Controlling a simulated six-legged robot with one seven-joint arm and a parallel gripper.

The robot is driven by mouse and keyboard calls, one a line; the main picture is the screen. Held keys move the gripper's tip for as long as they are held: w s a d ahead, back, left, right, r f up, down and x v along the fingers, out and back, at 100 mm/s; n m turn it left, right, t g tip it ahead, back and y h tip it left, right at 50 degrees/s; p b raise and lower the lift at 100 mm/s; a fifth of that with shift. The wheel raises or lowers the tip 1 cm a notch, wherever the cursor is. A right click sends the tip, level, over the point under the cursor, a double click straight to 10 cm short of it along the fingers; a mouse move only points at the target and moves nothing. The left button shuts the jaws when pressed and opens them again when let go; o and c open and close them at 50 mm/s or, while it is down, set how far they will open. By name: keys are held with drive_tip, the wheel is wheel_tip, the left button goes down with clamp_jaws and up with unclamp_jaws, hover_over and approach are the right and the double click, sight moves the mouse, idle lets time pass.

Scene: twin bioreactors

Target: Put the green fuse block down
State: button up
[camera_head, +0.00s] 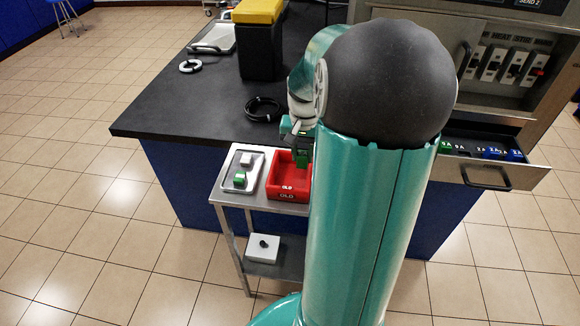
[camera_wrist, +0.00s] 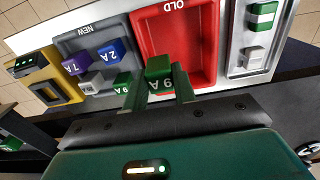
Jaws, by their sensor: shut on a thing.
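My gripper (camera_wrist: 159,74) is shut on a green fuse block (camera_wrist: 158,68) with white lettering, seen between the fingers in the wrist view. The block is over the near-left part of the red tray marked OLD (camera_wrist: 207,72). Whether it touches the tray floor I cannot tell. In the head view my gripper (camera_head: 302,140) is low over the red tray (camera_head: 289,195), with green (camera_head: 303,158) showing at its tips, and my arm hides the tray's right side.
Left of the red tray in the wrist view is a grey tray marked NEW (camera_wrist: 75,42) with purple, blue, green and light grey blocks. On the other side, a metal tray (camera_wrist: 238,68) holds a green-and-white block (camera_wrist: 262,15) and a white one (camera_wrist: 255,58). A dark counter (camera_head: 190,110) stands behind.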

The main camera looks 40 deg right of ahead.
drive_tip(key=w+f, duration=0.1)
drive_tip(key=w+a+f, duration=0.1)
drive_tip(key=f, duration=0.1)
drive_tip(key=shift+w+a+f, duration=0.1)
drive_tip(key=shift+w+f, duration=0.15)
drive_tip(key=shift+w, duration=0.1)
drive_tip(key=shift+w+a+f, duration=0.15)
drive_tip(key=shift+f, duration=1.6)
drive_tip(key=shift+f, duration=0.1)
drive_tip(key=o, duration=1)
